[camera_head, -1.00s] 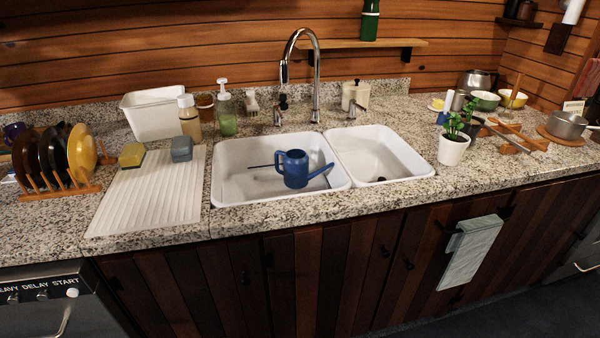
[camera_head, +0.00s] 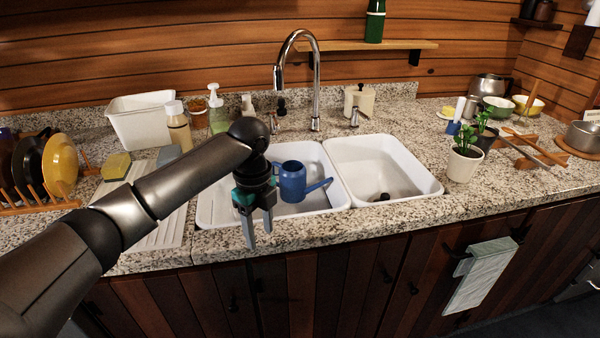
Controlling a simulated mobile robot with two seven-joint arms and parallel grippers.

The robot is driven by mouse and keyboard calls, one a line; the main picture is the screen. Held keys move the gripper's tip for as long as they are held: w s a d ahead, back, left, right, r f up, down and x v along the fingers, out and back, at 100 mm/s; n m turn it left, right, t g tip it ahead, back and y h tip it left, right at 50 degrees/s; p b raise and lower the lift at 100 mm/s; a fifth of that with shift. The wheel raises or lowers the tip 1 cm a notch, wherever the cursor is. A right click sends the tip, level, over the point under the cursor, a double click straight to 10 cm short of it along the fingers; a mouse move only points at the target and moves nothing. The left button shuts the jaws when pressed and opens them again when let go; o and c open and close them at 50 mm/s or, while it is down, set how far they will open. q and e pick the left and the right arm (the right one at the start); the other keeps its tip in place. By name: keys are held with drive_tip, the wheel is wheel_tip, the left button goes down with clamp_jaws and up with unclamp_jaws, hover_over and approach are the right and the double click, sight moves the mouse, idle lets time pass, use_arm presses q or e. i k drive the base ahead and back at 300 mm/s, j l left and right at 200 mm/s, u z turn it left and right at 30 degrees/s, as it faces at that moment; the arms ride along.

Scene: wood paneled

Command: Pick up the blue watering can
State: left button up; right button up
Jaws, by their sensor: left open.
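The blue watering can (camera_head: 292,182) sits upright in the left basin of the white double sink (camera_head: 332,208). Its spout points right and its handle is on the left. My left gripper (camera_head: 258,240) hangs fingers down over the sink's front edge, left of the can and nearer to me. Its fingers are apart with nothing between them. The gripper and the picture show a gap between it and the can. My left arm hides part of the left basin and the drying mat. My right gripper is not in view.
A chrome faucet (camera_head: 316,85) rises behind the sink. A white tub (camera_head: 143,118), a bottle (camera_head: 178,128) and a soap dispenser (camera_head: 217,110) stand behind my arm. A plate rack with a yellow plate (camera_head: 61,163) is at left. A potted plant (camera_head: 463,160) stands right of the sink.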

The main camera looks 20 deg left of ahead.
sight(291, 185)
drive_tip(key=i, duration=1.2)
